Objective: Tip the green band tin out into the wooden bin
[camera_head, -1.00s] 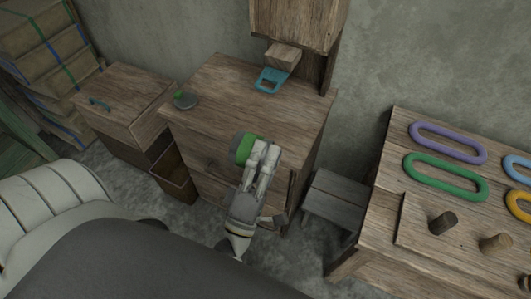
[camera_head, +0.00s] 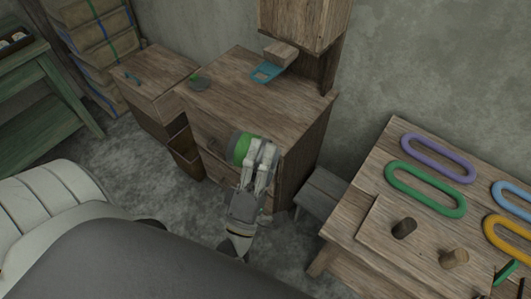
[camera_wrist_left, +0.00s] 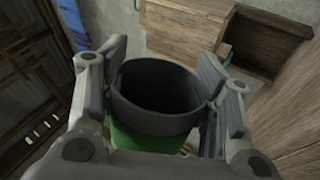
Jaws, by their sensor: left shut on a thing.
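The green band tin (camera_head: 239,148) is a dark grey cylinder with a wide green band. My left gripper (camera_head: 262,154) is shut on it, holding it in front of the wooden cabinet's drawers. In the left wrist view the tin (camera_wrist_left: 150,120) sits between the two fingers, with its dark round mouth open. No contents can be made out inside. A brown open-topped wooden bin (camera_head: 186,158) stands low, to the left of the tin in the head view, apart from it. My right gripper is not in view.
A small chest (camera_head: 155,70) stands at left. A table with coloured rings (camera_head: 425,190) and a low stool (camera_head: 320,192) are at right.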

